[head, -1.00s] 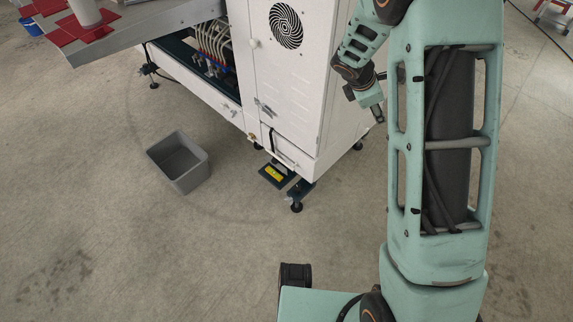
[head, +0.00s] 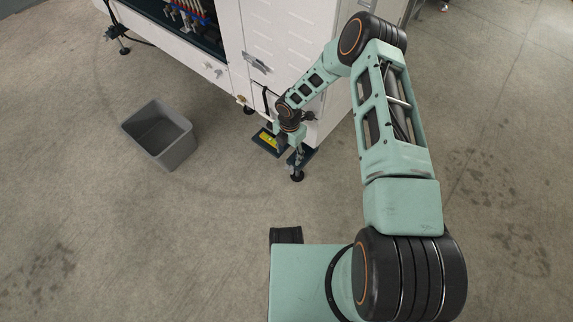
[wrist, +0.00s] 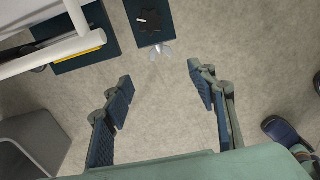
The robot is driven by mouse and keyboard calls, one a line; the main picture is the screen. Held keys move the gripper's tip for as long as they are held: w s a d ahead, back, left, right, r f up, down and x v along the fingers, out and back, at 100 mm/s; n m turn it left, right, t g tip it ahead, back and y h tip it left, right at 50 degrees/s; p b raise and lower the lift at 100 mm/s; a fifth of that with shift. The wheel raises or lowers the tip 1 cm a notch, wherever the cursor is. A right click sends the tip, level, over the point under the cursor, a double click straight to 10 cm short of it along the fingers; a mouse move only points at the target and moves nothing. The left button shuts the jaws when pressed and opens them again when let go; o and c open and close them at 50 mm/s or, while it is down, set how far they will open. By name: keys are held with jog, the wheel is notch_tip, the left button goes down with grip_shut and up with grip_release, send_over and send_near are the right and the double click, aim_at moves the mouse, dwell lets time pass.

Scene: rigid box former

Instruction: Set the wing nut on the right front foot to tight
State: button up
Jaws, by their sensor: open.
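In the wrist view, a black lobed part with a small white mark, which looks like the wing nut (wrist: 151,23), sits on a dark blue plate (wrist: 139,5). A pale shiny piece (wrist: 160,51) shows just below that plate's edge. In the head view, my gripper (head: 295,152) is just above that foot and hides the wing nut.
The white machine (head: 285,40) rises behind my gripper. Another dark plate with a yellow label (head: 267,140) lies left of the foot. A grey bin (head: 178,152) stands on the floor to the left. The floor in front is clear.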

aim_at(289, 170)
notch_tip(289, 170, down, 10)
jog(key=b, duration=0.3)
jog(key=shift+f, duration=0.15)
jog(key=shift+c, duration=0.3)
jog(key=c, duration=1.1)
jog(key=shift+d, duration=0.1)
